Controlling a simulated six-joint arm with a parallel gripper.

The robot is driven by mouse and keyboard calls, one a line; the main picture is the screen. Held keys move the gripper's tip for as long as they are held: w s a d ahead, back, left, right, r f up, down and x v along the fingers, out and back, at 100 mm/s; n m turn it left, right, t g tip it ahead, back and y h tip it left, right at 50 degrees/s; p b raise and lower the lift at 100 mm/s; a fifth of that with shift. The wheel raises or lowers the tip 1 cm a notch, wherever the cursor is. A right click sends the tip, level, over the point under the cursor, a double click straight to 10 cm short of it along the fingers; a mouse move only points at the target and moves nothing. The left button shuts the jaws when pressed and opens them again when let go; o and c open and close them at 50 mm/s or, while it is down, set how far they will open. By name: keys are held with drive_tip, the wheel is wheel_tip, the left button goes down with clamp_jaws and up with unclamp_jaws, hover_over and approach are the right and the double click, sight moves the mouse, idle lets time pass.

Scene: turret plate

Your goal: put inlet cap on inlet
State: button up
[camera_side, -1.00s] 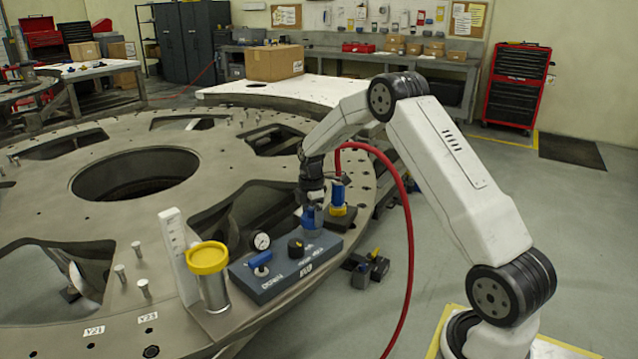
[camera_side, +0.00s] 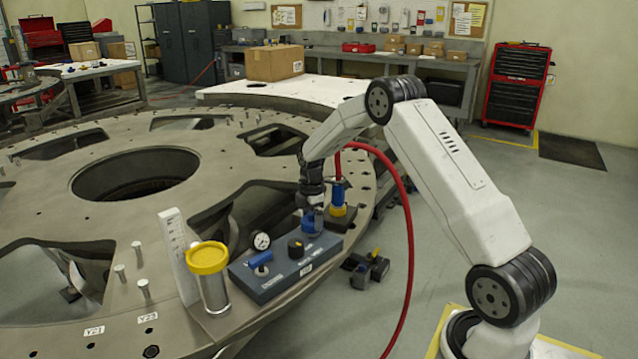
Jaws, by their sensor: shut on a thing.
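My gripper (camera_side: 312,205) points down at the far right end of the grey block (camera_side: 275,284). It is shut on a blue cap (camera_side: 312,222), the inlet cap as far as I can tell. The cap is at the block's top there, and the fingers partly hide it. I cannot tell whether it is seated on the inlet or just above it, as the inlet is hidden. The block also carries a round gauge (camera_side: 261,241), a blue handle (camera_side: 260,259) and a black knob (camera_side: 296,248).
A blue and yellow fitting (camera_side: 338,200) with a red hose (camera_side: 408,220) stands close right of my gripper. A yellow-lidded clear cylinder (camera_side: 209,272) and a white upright scale (camera_side: 178,255) stand left of the block. Small dark parts (camera_side: 366,270) lie right of it.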

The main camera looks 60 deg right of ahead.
drive_tip(key=shift+f, duration=0.45)
idle(1.0)
drive_tip(key=o, duration=0.9)
drive_tip(key=shift+c, duration=0.2)
drive_tip(key=shift+r, duration=0.2)
drive_tip(key=shift+r, duration=3.3)
